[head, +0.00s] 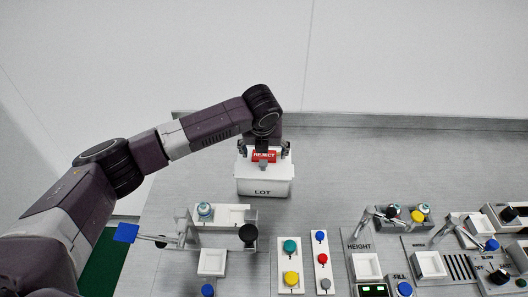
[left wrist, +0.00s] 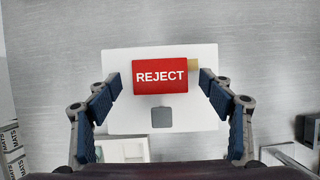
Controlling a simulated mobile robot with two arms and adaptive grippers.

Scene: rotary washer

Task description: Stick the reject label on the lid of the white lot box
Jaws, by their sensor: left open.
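The white lot box (head: 264,187), marked LOT, stands upright on the grey worktop with its white lid (head: 282,164) on. The red REJECT label (head: 264,156) is over the lid. In the left wrist view the label (left wrist: 160,76) lies within the outline of the lid (left wrist: 200,115), with a tan tab at its right end. A grey square (left wrist: 162,117) is on the lid beside it. My left gripper (head: 264,151) is open above the lid, one finger on each side of the label. Whether the label is fully touching the lid is hard to tell. My right gripper does not show.
In front of the box are a fixture with a black knob (head: 249,233), button panels (head: 291,266) and a white square tray (head: 212,262). More controls and levers stand at the right. The worktop right of the box is clear. A wall rises behind.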

